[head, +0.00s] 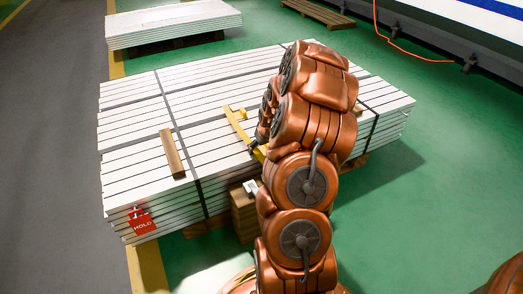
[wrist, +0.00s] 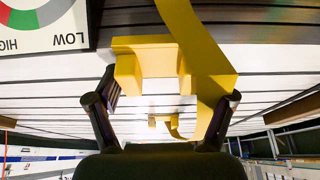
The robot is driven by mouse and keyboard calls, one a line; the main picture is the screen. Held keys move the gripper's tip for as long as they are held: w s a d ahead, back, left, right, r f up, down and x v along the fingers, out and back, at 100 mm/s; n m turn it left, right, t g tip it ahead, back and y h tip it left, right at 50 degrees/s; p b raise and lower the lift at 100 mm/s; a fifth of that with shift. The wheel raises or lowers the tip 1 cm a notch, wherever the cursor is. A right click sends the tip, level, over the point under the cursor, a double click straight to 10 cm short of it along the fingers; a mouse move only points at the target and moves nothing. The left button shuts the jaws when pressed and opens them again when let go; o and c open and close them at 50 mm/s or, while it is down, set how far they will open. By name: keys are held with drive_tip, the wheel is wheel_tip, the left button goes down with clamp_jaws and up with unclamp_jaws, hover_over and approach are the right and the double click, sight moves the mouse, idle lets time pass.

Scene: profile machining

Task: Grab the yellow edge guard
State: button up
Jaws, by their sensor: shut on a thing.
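The yellow edge guard (head: 238,124) shows on top of the stack of white panels in the head view, just left of my arm, which hides part of it. In the wrist view the yellow edge guard (wrist: 205,50) is large and close, with an angled block at left and a curved strip running down at right. My gripper (wrist: 165,95) has a dark finger on each side of it and is shut on it; the right finger meets the strip. A smaller yellow piece (wrist: 165,122) shows farther off.
The strapped white panel stack (head: 125,125) carries a wooden strip (head: 172,153) and a red HOLD tag (head: 142,221). A second stack (head: 170,24) stands behind. Green floor is open at right. A HIGH/LOW gauge label (wrist: 45,25) fills the wrist view's upper left.

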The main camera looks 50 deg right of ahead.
drive_tip(key=c, duration=0.4)
drive_tip(key=shift+o, duration=0.2)
drive_tip(key=shift+r, duration=0.1)
